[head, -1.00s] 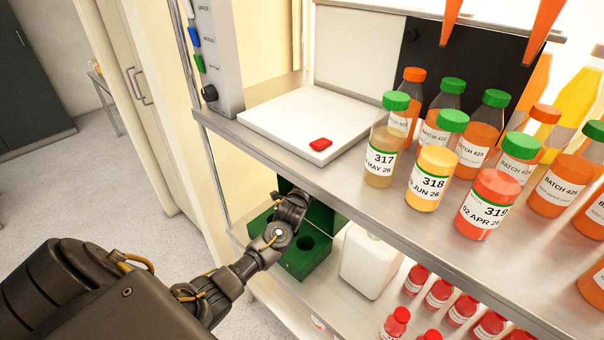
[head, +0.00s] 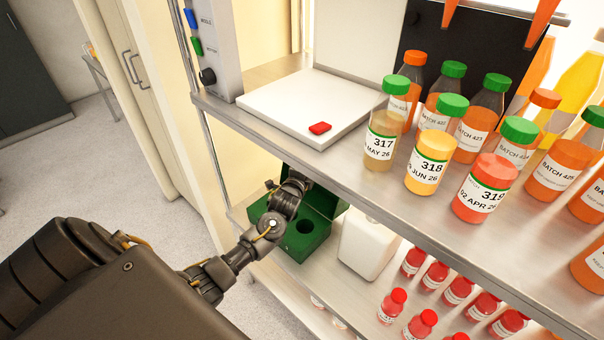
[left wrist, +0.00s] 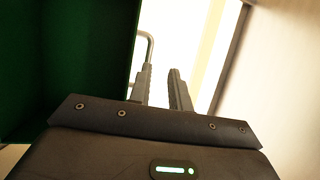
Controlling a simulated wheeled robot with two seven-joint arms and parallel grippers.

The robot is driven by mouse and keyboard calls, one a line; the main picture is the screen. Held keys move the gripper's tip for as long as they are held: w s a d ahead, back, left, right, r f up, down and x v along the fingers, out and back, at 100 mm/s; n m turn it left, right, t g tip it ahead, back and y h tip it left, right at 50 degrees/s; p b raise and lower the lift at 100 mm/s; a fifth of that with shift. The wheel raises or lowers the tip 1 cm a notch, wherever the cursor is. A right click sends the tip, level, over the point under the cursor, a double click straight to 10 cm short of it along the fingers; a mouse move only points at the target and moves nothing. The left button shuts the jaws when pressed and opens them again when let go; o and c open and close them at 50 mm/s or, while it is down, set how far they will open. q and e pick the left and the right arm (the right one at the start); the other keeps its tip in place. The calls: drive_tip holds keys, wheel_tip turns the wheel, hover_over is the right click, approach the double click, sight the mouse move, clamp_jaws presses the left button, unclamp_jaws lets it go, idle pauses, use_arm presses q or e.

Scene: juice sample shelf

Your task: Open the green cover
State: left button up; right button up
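The green box (head: 300,247) sits on the lower shelf, with a round hole showing in its top. Its green cover (head: 324,199) stands raised at the back, partly hidden by my left wrist. In the left wrist view a dark green panel (left wrist: 65,60) fills the left side, and a curved metal bar (left wrist: 150,42) shows beside it. My left gripper (left wrist: 160,74) has its fingers apart with a bright, empty gap between them. The bar lines up with the left finger; I cannot tell whether they touch. In the head view its fingers are hidden. My right gripper is out of view.
A white container (head: 366,246) stands close right of the green box, with red-capped bottles (head: 391,306) farther right. The upper shelf (head: 300,142) overhangs the box and carries a white plate (head: 305,110) and several juice bottles (head: 432,160).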

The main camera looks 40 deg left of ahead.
use_arm(q)
drive_tip(key=b+v, duration=0.1)
drive_tip(key=v, duration=0.8)
drive_tip(key=shift+s+f, duration=0.1)
